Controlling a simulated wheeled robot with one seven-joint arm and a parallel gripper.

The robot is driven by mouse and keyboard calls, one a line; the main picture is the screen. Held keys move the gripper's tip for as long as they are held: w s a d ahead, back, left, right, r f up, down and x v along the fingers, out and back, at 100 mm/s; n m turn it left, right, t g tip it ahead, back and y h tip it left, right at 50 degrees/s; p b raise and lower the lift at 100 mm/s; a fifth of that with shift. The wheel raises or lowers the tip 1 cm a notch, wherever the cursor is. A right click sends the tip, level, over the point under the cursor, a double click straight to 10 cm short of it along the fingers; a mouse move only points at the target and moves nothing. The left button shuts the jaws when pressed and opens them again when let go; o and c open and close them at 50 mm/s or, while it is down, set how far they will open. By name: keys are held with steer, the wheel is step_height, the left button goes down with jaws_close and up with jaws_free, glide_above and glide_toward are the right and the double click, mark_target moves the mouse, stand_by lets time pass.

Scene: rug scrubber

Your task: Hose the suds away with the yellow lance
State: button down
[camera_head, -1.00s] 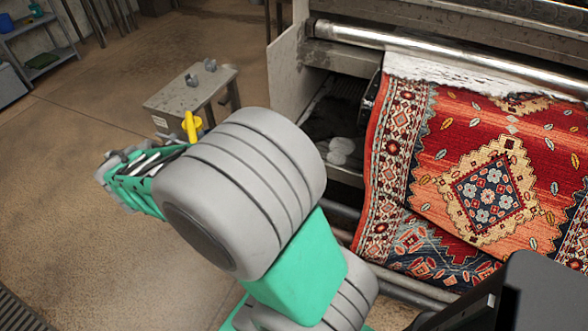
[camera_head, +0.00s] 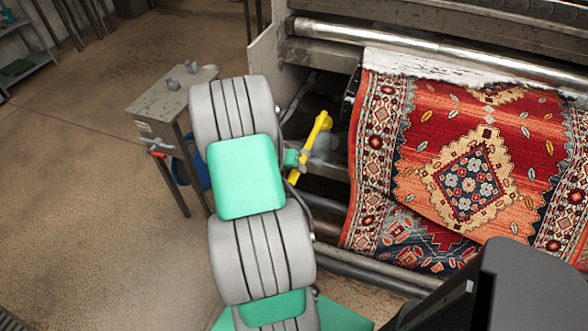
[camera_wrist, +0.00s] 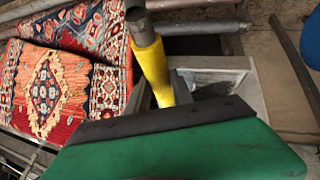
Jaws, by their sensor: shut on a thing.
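The yellow lance (camera_head: 318,128) is held in my gripper (camera_head: 299,161), which is shut around it and partly hidden behind my arm in the head view. The lance slants, its upper end toward the machine's dark opening, left of the rug. In the wrist view the lance (camera_wrist: 153,70) shows a grey metal end beyond the green gripper body. The patterned red rug (camera_head: 430,150) hangs from the machine to the right of the lance, not touching it in the head view. A white band (camera_head: 425,66) runs along its top; I cannot tell whether it is fringe or suds.
A metal roller (camera_head: 400,45) spans the machine above the rug. A grey metal table (camera_head: 150,112) stands left of my arm, with a red-handled fitting (camera_head: 158,150) on its side and a blue round object (camera_head: 190,172) beneath. The concrete floor at left is open.

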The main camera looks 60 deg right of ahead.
mark_target(310, 139)
steer(key=shift+w+d+r+b, duration=0.1)
steer(key=shift+w+d+b, duration=0.45)
steer(key=shift+d, duration=1.8)
steer(key=shift+w+d+b, duration=0.2)
steer(key=shift+d+b, duration=0.6)
steer(key=shift+d, duration=1.6)
steer(key=shift+w+d+r+b, duration=0.1)
steer(key=shift+w+d+b, duration=0.45)
steer(key=shift+d, duration=1.8)
steer(key=shift+s, duration=0.15)
